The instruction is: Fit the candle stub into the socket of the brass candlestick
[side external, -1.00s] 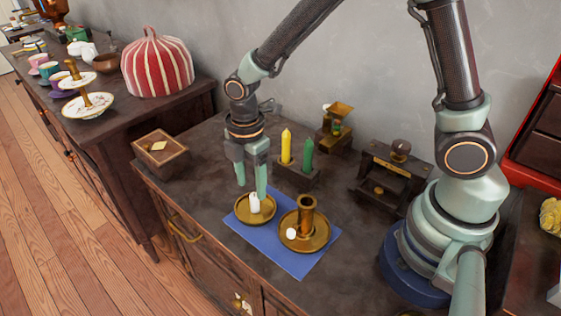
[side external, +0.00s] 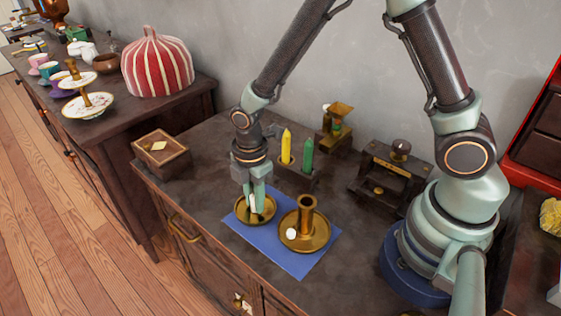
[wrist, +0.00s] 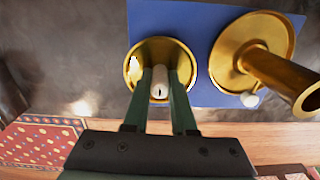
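The white candle stub (wrist: 160,84) stands upright in a small brass dish (wrist: 187,62), which also shows in the side view (side external: 241,213). My gripper (side external: 254,209) points down over this dish, its green fingers on either side of the stub. In the wrist view the fingers (wrist: 160,88) are drawn in against the stub, and its lower part is hidden. The brass candlestick (side external: 307,222) stands to the right, with an upright tubular socket on a wide round pan. A small white round piece (side external: 291,234) lies on the pan's near left edge.
Both brass pieces sit on a blue cloth (side external: 290,264). Behind them are a block with a yellow candle (side external: 286,147) and a green candle (side external: 308,154), and a dark wooden stand (side external: 388,172). A wooden box (side external: 161,156) is at the left. The counter between is clear.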

